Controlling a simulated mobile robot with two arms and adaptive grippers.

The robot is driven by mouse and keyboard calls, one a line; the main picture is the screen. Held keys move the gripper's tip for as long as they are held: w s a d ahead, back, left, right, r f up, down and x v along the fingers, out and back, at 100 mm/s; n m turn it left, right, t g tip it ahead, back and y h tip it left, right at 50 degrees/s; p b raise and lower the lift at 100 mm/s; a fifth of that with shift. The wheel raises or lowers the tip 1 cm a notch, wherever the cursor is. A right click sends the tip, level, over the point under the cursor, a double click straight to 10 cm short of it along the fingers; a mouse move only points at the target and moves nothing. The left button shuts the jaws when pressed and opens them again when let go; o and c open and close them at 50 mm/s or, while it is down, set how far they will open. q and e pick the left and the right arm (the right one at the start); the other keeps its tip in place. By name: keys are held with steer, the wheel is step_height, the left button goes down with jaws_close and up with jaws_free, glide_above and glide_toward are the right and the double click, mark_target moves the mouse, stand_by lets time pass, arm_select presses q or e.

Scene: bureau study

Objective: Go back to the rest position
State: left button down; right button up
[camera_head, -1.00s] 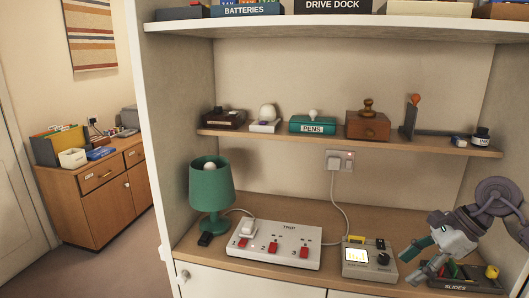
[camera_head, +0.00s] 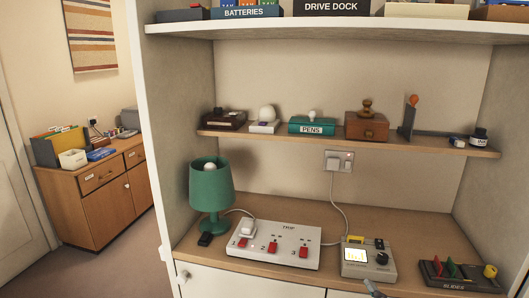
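My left gripper is not in view. No object is seen held.
On the desk stand a green lamp (camera_head: 211,190), a white switch strip (camera_head: 275,258) with red switches, a grey meter box (camera_head: 368,262) and a slides tray (camera_head: 455,285). The middle shelf (camera_head: 470,149) holds several small items. Floor is free at left.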

steer(key=s+f+m+g, duration=0.5)
steer(key=s+f+g, duration=0.3)
steer(key=s, duration=0.5)
steer(key=s+f+m+g, duration=0.55)
steer(key=s+f, duration=0.45)
steer(key=s, duration=0.3)
step_height(320, 180, down, 25)
steer(key=n+g, duration=0.1)
steer(key=s+d+f+g, duration=0.1)
steer(key=s+d+f, duration=0.1)
steer(key=s+f, duration=1.5)
steer(key=shift+s+d+h, duration=0.3)
steer(key=shift+d, duration=0.05)
steer(key=shift+g, duration=0.25)
